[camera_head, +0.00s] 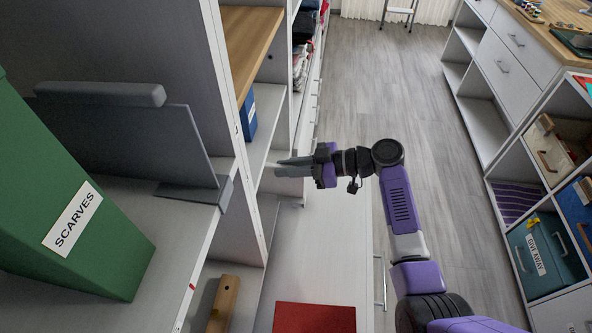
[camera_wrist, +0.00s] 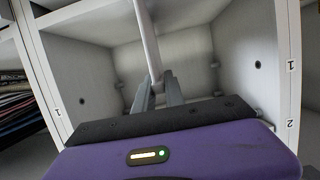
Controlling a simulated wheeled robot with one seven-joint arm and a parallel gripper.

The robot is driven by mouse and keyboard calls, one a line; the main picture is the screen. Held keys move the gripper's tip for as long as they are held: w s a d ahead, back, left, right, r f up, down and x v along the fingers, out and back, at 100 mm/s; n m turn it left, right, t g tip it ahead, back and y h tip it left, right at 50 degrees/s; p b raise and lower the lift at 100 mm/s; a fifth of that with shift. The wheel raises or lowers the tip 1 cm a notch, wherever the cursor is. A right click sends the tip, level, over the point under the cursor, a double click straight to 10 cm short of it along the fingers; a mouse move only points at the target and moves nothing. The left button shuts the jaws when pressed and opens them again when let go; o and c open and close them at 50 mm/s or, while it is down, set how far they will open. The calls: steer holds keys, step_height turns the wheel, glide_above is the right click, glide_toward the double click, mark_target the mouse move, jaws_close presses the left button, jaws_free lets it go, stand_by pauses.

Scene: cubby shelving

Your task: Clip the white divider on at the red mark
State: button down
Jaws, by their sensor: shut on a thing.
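My gripper (camera_head: 283,167) reaches left toward the shelving, past the upright's front edge. In the wrist view its two grey fingers (camera_wrist: 158,92) are closed on a thin pale panel, seen nearly edge-on, which looks like the white divider (camera_wrist: 147,38). It extends up the picture from the fingertips inside a white cubby. In the head view I cannot make the held panel out clearly. The small red mark (camera_head: 192,286) is on the front edge of the near-left shelf, below and left of my gripper.
On that shelf stand a green box labelled SCARVES (camera_head: 60,215) and a grey divider (camera_head: 140,140) with a foot at the front edge. A white upright (camera_head: 236,110) lies between this bay and my gripper. A red surface (camera_head: 314,318) is below. The floor aisle is clear.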

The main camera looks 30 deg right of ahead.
mark_target(267, 165)
steer(key=shift+w+a+b, duration=0.3)
steer(key=shift+w+a, duration=0.35)
steer(key=shift+a, duration=0.25)
steer(key=shift+b, duration=1)
stand_by(1.4)
steer(key=shift+w+a+b, duration=0.5)
steer(key=shift+w+a, duration=0.2)
steer(key=shift+a, duration=0.25)
steer(key=shift+w+a+b, duration=0.5)
steer(key=shift+w+a, duration=0.15)
steer(key=shift+a, duration=0.25)
stand_by(0.3)
steer(key=c, duration=1.3)
jaws_free()
steer(key=shift+b+v, duration=0.3)
steer(key=shift+v, duration=3.6)
